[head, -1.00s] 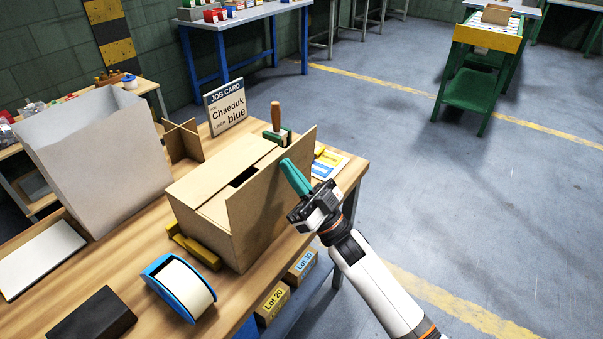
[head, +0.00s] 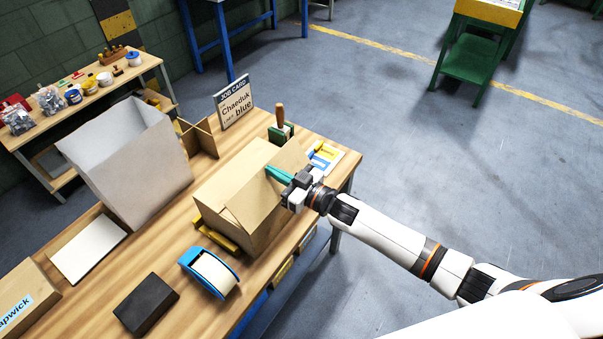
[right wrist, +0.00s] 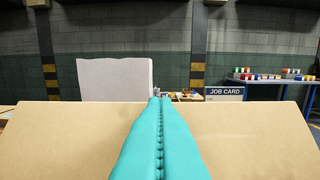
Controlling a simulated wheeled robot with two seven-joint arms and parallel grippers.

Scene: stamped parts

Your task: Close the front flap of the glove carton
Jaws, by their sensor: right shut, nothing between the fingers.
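The glove carton (head: 235,188) is a brown cardboard box on the wooden table in the head view. Its front flap (head: 251,203) leans inward over the carton's top and is not flat. My right gripper (head: 278,174) has teal fingers, which are shut and empty, at the outer face of the flap near its middle. In the right wrist view the shut fingers (right wrist: 158,130) lie against or just in front of the wide tan flap (right wrist: 60,140); exact contact is hard to tell. The carton's opening is hidden. My left gripper is not in view.
A job card (head: 235,102) and a wooden-handled tool (head: 280,122) stand behind the carton. A grey-white open bin (head: 130,165) stands left. A blue tape dispenser (head: 210,272) and dark block (head: 147,304) lie in front. Open floor is to the right.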

